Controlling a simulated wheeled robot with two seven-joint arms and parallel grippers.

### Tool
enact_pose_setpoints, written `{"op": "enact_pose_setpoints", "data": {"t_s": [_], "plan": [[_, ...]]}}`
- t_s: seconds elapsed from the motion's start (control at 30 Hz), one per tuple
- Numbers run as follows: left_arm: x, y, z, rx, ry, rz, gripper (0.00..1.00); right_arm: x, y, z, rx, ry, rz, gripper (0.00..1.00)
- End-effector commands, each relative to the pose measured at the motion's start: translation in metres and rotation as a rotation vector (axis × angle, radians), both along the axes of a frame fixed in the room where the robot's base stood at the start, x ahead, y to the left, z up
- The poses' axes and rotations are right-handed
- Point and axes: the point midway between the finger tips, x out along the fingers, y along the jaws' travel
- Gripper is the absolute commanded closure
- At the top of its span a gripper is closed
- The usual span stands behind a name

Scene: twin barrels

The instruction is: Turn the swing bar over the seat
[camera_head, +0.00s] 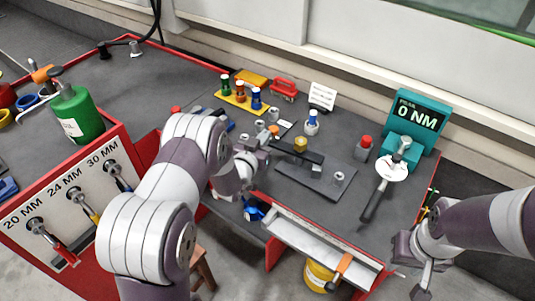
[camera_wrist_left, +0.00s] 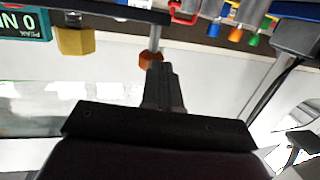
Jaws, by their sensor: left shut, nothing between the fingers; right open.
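The dark swing bar (camera_head: 308,155) lies over a dark flat plate (camera_head: 312,180) on the bench. A yellow hexagonal piece (camera_head: 300,144) stands by the bar. A small metal ring (camera_head: 339,176), possibly the seat, sits on the plate to the right of the bar's end. My left gripper (camera_head: 264,140) is shut and empty at the bar's left end. In the left wrist view, its closed fingers (camera_wrist_left: 162,85) are close to an orange knob (camera_wrist_left: 151,58) on a metal post at the dark bar (camera_wrist_left: 110,10); contact is unclear. My right gripper (camera_head: 412,280) is open and empty at the lower right.
A torque tool (camera_head: 375,197) lies below a teal display (camera_head: 416,120) reading 0 NM. A red-capped block (camera_head: 363,148) stands between bar and display. Colored sockets (camera_head: 240,92) stand at the back. A silver tray (camera_head: 310,238) with an orange-handled tool runs along the front edge.

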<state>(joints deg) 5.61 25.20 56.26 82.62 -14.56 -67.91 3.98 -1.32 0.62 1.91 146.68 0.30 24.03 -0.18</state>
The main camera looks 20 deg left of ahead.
Motion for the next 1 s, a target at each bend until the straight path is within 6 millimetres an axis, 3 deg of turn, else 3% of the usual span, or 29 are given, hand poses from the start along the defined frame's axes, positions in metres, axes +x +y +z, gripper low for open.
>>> {"op": "enact_pose_setpoints", "data": {"t_s": [0.3, 1.0], "plan": [[0.013, 0.002, -0.001, 0.000, -0.001, 0.001, 1.00, 0.000, 0.000, -0.010, 0.000, 0.000, 0.000, 0.57], [0.017, 0.002, 0.001, 0.000, -0.001, 0.000, 1.00, 0.000, 0.000, -0.012, 0.000, 0.000, 0.000, 0.57]]}}
